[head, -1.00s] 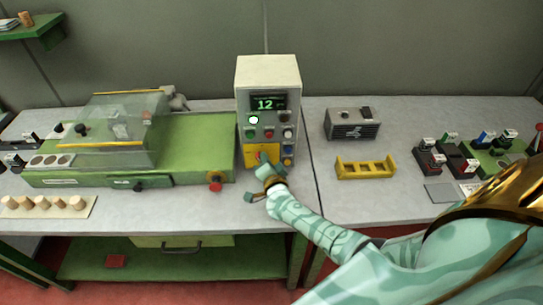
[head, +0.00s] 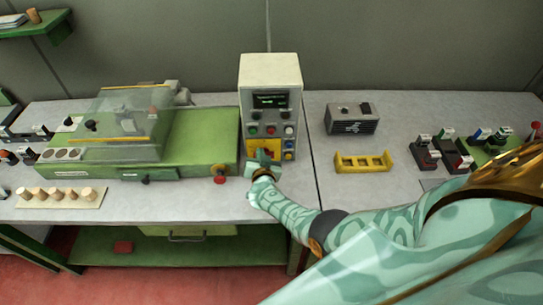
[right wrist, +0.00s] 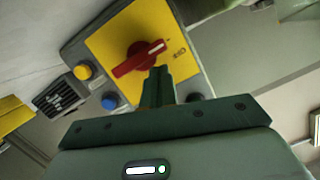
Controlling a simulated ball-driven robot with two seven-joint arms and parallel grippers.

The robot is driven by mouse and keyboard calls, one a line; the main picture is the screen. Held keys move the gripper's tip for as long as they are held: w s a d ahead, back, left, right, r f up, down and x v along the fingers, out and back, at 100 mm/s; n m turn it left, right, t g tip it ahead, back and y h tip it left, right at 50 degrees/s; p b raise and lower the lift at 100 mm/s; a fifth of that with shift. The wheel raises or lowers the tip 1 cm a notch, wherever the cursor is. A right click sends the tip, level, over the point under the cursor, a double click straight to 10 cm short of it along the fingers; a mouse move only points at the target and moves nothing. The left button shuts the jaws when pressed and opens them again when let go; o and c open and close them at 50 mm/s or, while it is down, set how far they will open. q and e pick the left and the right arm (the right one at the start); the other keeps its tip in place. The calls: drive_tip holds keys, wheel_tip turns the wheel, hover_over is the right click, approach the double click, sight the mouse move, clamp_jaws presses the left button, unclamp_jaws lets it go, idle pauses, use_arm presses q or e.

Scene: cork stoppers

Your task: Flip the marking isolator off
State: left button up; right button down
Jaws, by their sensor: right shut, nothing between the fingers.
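The marking isolator is a red rotary knob (right wrist: 138,58) on a yellow plate (right wrist: 106,44) low on the front of a grey control box (head: 270,72). In the right wrist view its bar lies slanted, with its white mark toward small dark lettering on the plate. My right gripper (right wrist: 158,75) is shut and empty, its tips close to the knob's edge; whether they touch it I cannot tell. In the head view the right gripper (head: 264,160) covers part of the yellow plate (head: 254,154). The box's display (head: 270,101) is dim. My left gripper is not in view.
Left of the box stands a green machine (head: 200,138) with a clear cover and a red knob (head: 220,180) at its front. A yellow rack (head: 362,162) and a dark grey box (head: 351,119) stand to the right. The bench is clear in front of the rack.

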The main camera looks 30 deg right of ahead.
wheel_tip(320, 180, up, 5)
drive_tip(key=p, duration=0.5)
drive_tip(key=shift+r, duration=0.1)
drive_tip(key=a+f+p+v, duration=0.1)
drive_tip(key=p+v, duration=0.5)
drive_tip(key=v, duration=0.3)
drive_tip(key=shift+s, duration=0.25)
drive_tip(key=shift+a+r, duration=0.1)
